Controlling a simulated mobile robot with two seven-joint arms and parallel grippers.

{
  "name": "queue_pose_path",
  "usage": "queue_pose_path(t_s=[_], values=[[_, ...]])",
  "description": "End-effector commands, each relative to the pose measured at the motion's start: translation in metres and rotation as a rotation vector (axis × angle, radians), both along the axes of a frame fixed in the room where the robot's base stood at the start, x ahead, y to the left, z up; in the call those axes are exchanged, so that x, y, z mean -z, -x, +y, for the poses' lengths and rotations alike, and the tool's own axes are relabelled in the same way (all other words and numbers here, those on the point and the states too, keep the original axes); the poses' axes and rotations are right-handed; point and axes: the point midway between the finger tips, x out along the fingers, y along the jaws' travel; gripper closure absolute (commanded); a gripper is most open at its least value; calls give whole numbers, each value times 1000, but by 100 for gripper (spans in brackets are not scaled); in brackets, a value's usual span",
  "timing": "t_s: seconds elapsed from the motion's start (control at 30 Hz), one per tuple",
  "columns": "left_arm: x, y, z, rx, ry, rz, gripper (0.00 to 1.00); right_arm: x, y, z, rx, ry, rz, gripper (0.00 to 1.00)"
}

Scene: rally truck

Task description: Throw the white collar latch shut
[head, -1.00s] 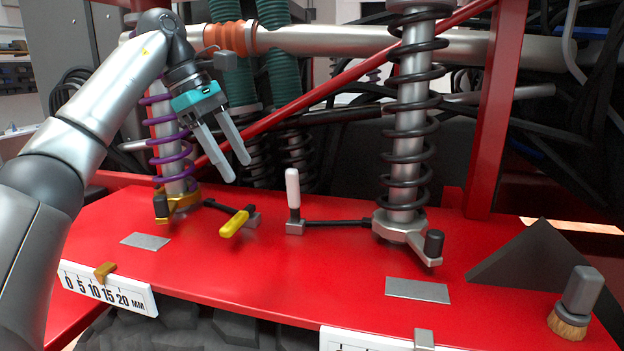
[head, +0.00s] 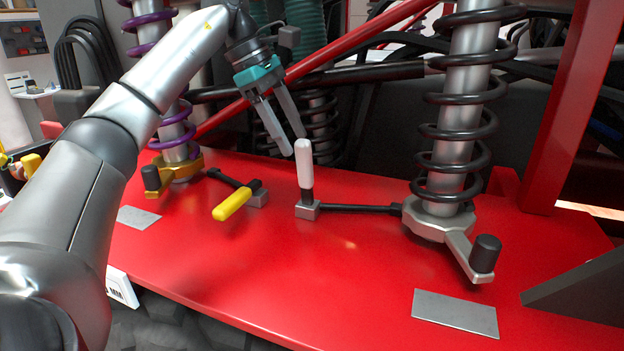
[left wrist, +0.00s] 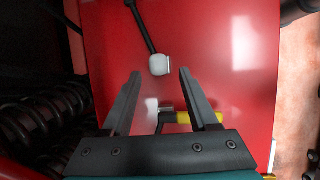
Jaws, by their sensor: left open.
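The white latch handle (head: 304,163) stands upright on a small grey block on the red deck (head: 330,262). A black rod joins that block to the silver collar (head: 432,218) at the foot of the black-spring shock. My left gripper (head: 296,146) is open and empty, its fingers pointing down close to the top of the white handle. In the left wrist view the white handle (left wrist: 158,65) shows end-on, just beyond and between the open fingertips (left wrist: 158,73). I cannot tell from the head view whether a finger touches it. My right gripper is not in view.
A yellow latch handle (head: 232,204) lies low to the left, linked to the gold collar (head: 180,168) under the purple spring. A red diagonal tube (head: 350,45) runs behind my gripper. Flat grey plates (head: 455,312) lie on the deck. The deck's middle front is clear.

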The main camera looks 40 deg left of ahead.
Motion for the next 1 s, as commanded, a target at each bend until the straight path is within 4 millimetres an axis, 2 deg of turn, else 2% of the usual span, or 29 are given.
queue_pose_path(t_s=[0.03, 0.2, 0.4, 0.6, 0.87, 1.0], values=[[12, -2, -3, 0, -2, 5, 40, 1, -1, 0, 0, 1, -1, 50], [44, -12, -15, 2, -1, 5, 40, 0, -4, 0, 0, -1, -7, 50], [70, -20, -25, 1, 0, 3, 40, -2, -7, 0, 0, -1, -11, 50], [81, -24, -28, 0, 1, 0, 40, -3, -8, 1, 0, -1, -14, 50], [82, -24, -29, 0, 0, -1, 40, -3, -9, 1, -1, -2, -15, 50], [82, -24, -29, 0, 0, -1, 56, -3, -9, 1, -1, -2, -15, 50]])
